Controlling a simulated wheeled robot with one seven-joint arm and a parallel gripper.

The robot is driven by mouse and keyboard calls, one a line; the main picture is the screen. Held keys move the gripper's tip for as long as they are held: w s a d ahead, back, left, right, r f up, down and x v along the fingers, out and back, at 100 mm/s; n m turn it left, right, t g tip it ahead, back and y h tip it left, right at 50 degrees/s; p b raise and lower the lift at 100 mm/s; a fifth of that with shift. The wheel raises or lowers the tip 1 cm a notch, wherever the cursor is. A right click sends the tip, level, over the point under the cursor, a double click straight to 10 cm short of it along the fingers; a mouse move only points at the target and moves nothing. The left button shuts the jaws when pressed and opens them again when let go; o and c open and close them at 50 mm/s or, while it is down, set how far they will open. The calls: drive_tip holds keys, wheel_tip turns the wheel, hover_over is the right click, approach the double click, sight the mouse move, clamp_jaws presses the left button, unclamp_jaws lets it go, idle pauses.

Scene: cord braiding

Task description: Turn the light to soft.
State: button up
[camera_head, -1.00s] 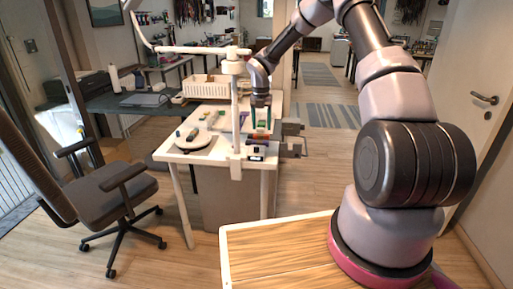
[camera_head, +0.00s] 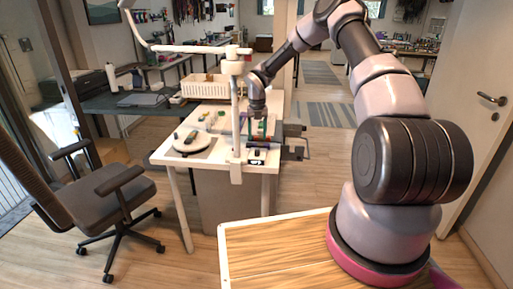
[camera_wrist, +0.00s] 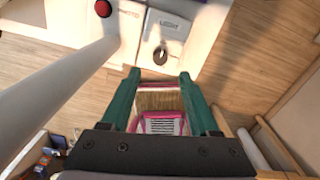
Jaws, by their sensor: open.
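The light control is a white box labelled LIGHT (camera_wrist: 168,27) with a small dark knob (camera_wrist: 160,54) on it, at the top middle of the wrist view. My gripper (camera_wrist: 158,80) is open and empty, its two green fingers pointing toward the knob. The knob lies just beyond and between the fingertips; I cannot tell how far below. In the head view my gripper (camera_head: 257,132) is over the front right corner of the white table (camera_head: 225,164). The white lamp stand (camera_head: 236,115) rises just left of it. The knob's setting cannot be read.
A red button (camera_wrist: 103,8) on a white box sits left of the light control. A thick white pole (camera_wrist: 62,88) crosses the wrist view's left side. A round board (camera_head: 192,141) and a white basket (camera_head: 205,87) are on the table. An office chair (camera_head: 105,200) stands left.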

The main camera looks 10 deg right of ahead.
sight(257, 150)
wheel_tip(257, 150, down, 7)
drive_tip(key=shift+f, duration=0.15)
idle(0.4)
clamp_jaws()
